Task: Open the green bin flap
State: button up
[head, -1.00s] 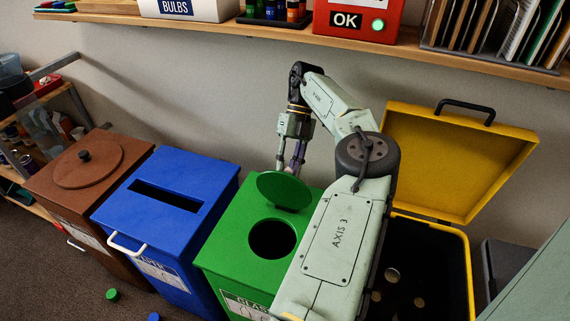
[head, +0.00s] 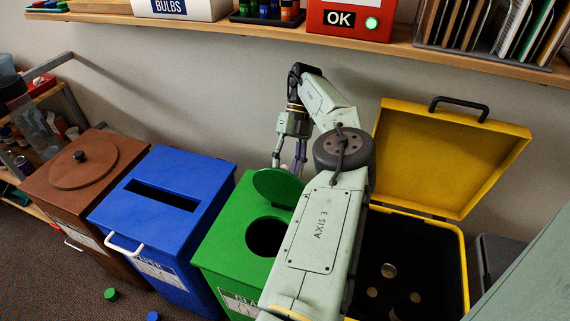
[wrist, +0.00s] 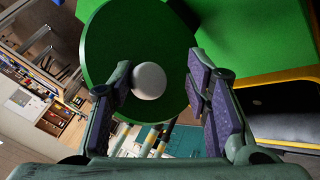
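The green bin (head: 222,232) stands between the blue bin and the yellow bin. Its round green flap (head: 278,187) is tilted up at the back, and the dark round hole in the lid is uncovered. My gripper (head: 287,158) is just behind the raised flap, with its fingertips partly hidden by it. In the wrist view my gripper (wrist: 163,92) is open, its fingers spread apart. A white round knob (wrist: 149,80) on the flap (wrist: 110,45) shows between them, close to the left finger; I cannot tell whether they touch.
The blue bin (head: 158,225) and brown bin (head: 70,205) stand to the left. The yellow bin (head: 462,285) is at right with its lid (head: 440,160) up. A wooden shelf (head: 400,50) runs along the wall above. Small green (head: 111,294) and blue (head: 153,316) pieces lie on the floor.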

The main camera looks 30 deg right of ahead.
jog(key=shift+o, duration=1.1)
jog(key=shift+f, duration=0.1)
jog(key=shift+w+a, duration=0.15)
